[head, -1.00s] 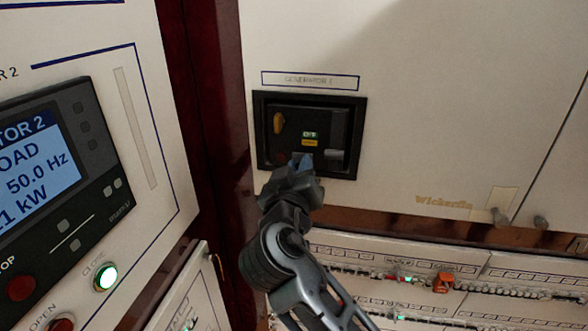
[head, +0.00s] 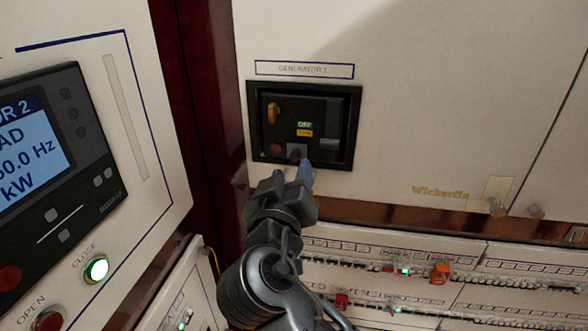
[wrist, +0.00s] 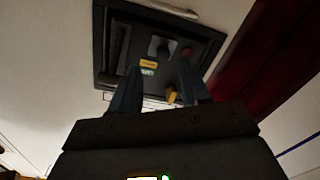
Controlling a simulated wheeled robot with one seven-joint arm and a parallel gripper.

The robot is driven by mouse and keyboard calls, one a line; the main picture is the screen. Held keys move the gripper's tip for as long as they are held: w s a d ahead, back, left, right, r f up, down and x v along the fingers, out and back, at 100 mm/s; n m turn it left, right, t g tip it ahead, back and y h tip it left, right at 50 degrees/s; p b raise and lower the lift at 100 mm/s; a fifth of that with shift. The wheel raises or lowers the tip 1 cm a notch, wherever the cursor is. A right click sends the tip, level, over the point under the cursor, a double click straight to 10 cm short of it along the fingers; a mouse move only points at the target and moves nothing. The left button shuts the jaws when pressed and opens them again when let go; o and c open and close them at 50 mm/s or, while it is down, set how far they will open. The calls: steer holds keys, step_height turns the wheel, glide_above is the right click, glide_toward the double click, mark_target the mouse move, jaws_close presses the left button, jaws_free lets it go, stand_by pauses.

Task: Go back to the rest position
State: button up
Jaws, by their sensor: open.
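My gripper (head: 292,176) is in front of the lower edge of the black generator breaker (head: 304,125), with its two blue-grey fingers apart and nothing seen between them. The breaker is set in a white panel under a label that reads like GENERATOR 1. It has a yellow handle (head: 273,112), a green OFF flag (head: 305,125), a yellow flag below that, and a red button at lower left. In the wrist view the breaker (wrist: 160,50) appears upside down beyond my open fingers. The fingers hide part of its frame there. Contact with the breaker cannot be told.
A control panel with a screen (head: 35,150) and a lit green CLOSE button (head: 97,268) stands at left. A dark red post (head: 185,100) divides the panels. Breaker rows with an orange piece (head: 440,272) lie at lower right.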

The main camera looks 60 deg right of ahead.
steer(key=shift+v, duration=1.1)
steer(key=s+a+f+n+t+y, duration=0.35)
steer(key=a+f+n+y, duration=0.2)
steer(key=f, duration=0.25)
steer(key=s+a+f+n+t+y, duration=0.35)
steer(key=a+f+y, duration=0.25)
steer(key=f, duration=0.2)
steer(key=s+a+r+y, duration=0.2)
steer(key=s, duration=0.6)
steer(key=s+a+r+t+y, duration=0.1)
steer(key=s+a+r+y, duration=0.1)
steer(key=s, duration=0.6)
steer(key=shift+r+m+y, duration=0.3)
steer(key=shift+m+y, duration=0.1)
steer(key=shift+y, duration=0.15)
steer(key=shift+s+a, duration=0.1)
